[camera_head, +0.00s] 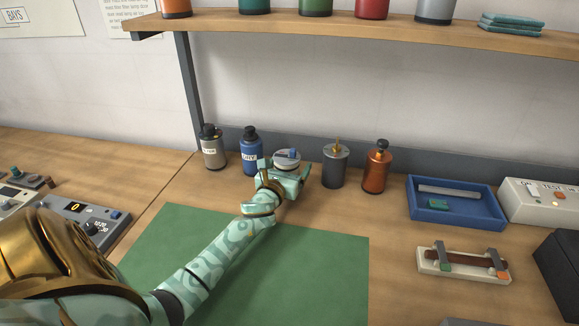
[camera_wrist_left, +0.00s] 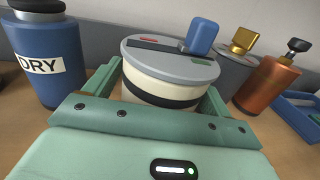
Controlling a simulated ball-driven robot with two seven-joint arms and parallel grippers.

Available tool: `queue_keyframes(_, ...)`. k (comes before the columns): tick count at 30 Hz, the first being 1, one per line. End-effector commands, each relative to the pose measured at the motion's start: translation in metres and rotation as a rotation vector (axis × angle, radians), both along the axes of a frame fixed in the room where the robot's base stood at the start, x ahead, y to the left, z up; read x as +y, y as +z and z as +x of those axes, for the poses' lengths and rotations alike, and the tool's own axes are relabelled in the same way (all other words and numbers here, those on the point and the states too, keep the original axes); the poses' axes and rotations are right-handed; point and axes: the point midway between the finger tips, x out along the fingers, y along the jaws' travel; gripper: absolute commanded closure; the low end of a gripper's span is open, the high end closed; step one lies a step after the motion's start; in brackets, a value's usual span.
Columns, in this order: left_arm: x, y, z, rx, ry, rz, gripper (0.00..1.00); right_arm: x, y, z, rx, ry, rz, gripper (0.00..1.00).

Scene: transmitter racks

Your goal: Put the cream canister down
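The cream canister (camera_wrist_left: 155,87) has a grey lid, a blue knob and a dark band low on its side. In the head view the canister (camera_head: 284,158) is in the row of canisters at the back of the bench, between the blue and dark grey ones. My left gripper (camera_head: 285,179) reaches it from the front. My right gripper is out of view.
A blue canister (camera_head: 250,150) and a grey one (camera_head: 213,152) stand left of it. A dark grey canister (camera_head: 335,168) and a copper one (camera_head: 376,172) stand right. A green mat (camera_head: 330,265) lies clear in front. A blue tray (camera_head: 450,213) is farther right. A shelf (camera_head: 350,32) hangs above.

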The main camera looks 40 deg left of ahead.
Motion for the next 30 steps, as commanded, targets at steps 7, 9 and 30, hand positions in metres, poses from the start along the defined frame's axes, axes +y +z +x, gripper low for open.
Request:
queue_keyframes(7,0.000,0.001,0.000,-0.001,0.000,-0.001,0.16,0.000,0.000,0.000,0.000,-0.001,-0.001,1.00)
queue_keyframes(9,0.000,0.004,0.000,-0.002,0.000,-0.002,0.16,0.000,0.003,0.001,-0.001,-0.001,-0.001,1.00)
queue_keyframes(30,-0.040,0.004,-0.111,0.000,0.000,-0.001,0.16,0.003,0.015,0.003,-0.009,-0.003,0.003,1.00)
